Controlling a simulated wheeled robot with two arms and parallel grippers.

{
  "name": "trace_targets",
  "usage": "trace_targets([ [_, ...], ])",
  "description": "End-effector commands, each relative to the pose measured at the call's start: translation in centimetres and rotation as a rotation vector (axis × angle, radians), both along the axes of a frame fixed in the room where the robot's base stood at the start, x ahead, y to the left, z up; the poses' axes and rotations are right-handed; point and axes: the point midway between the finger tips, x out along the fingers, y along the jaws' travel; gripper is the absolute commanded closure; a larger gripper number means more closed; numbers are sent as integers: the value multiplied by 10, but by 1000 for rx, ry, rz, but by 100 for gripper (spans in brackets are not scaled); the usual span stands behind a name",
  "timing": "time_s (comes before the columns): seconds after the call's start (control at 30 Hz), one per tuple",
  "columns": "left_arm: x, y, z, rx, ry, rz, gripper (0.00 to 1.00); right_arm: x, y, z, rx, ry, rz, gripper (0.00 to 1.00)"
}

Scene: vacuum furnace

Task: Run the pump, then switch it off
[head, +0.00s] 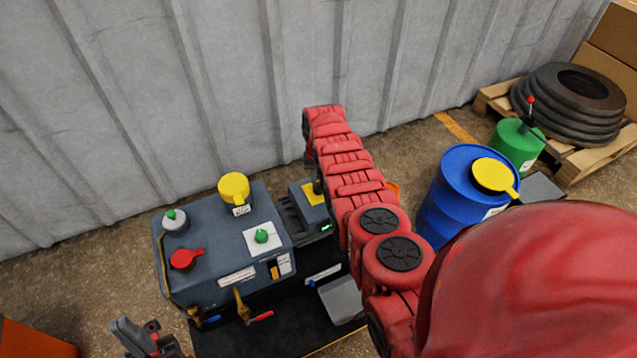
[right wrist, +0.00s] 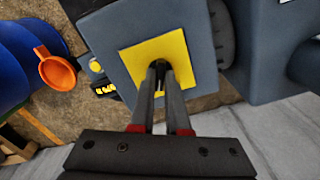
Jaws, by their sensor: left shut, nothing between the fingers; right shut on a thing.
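A grey-blue unit with a square yellow plate (head: 314,193) stands beside the larger grey machine (head: 215,240). In the right wrist view the yellow plate (right wrist: 143,52) carries a small dark switch or knob (right wrist: 160,66) at its middle. My right gripper (right wrist: 160,75) is shut on this dark switch, its fingertips hiding most of it. In the head view my red right arm partly covers the unit, and the right gripper (head: 318,186) is only just visible there. My left gripper (head: 143,332) is shut and empty at the bottom left, apart from the machine.
The machine carries a yellow knob (head: 234,187), a red handle (head: 186,258), a green button (head: 261,236) and small levers at its front. A corrugated wall is behind.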

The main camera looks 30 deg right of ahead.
Motion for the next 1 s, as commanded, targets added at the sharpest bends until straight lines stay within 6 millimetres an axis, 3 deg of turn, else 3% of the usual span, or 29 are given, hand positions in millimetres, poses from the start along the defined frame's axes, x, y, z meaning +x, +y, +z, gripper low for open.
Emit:
trace_targets([
  [0.77,0,0,-1,0,0,0,100,0,0,0,1,0,-104,100],
  [0.8,0,0,-1,0,0,0,100,0,0,0,1,0,-104,81],
  [0.93,0,0,-1,0,0,0,100,0,0,0,0,0,-104,58],
  [1.0,0,0,-1,0,0,0,100,0,0,0,0,0,-103,56],
])
